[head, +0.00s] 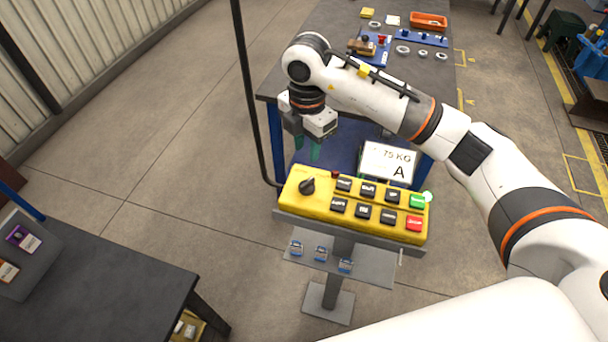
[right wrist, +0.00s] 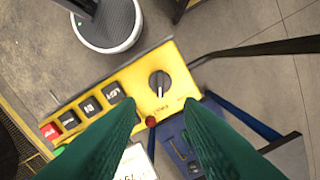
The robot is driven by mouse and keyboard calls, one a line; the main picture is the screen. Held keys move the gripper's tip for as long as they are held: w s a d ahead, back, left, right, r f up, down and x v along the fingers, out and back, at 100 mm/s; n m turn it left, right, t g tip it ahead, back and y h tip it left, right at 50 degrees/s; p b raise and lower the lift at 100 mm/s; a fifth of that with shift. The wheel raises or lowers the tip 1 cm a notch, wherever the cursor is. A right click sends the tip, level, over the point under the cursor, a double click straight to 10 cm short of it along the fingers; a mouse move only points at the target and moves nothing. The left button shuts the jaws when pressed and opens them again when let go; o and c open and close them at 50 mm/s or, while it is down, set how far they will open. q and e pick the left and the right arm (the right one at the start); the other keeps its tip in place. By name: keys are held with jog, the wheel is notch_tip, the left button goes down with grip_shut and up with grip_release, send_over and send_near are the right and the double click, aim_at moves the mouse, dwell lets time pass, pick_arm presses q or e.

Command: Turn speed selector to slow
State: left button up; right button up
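The speed selector is a black rotary knob (head: 307,186) at the left end of a yellow control box (head: 322,204) in the head view. In the right wrist view the knob (right wrist: 160,84) has a white pointer line aimed down the picture, toward small lettering too blurred to read. My right gripper (head: 307,148) is just beyond the knob in the head view, apart from it. In the right wrist view its two green fingers (right wrist: 158,125) are spread with nothing between them, and the knob shows ahead of the gap. My left gripper is not in view.
Several black buttons, a green button (head: 417,201) and a red button (head: 414,223) sit right of the knob. A sign (head: 388,163) reading 75 KG A stands behind the box. A dark workbench (head: 120,285) is at lower left.

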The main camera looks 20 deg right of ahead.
aim_at(307, 181)
notch_tip(307, 181, down, 10)
jog(key=p, duration=0.3)
jog(key=shift+f+p, duration=0.1)
jog(key=shift+p, duration=0.25)
jog(key=shift+f, duration=0.6)
grip_shut()
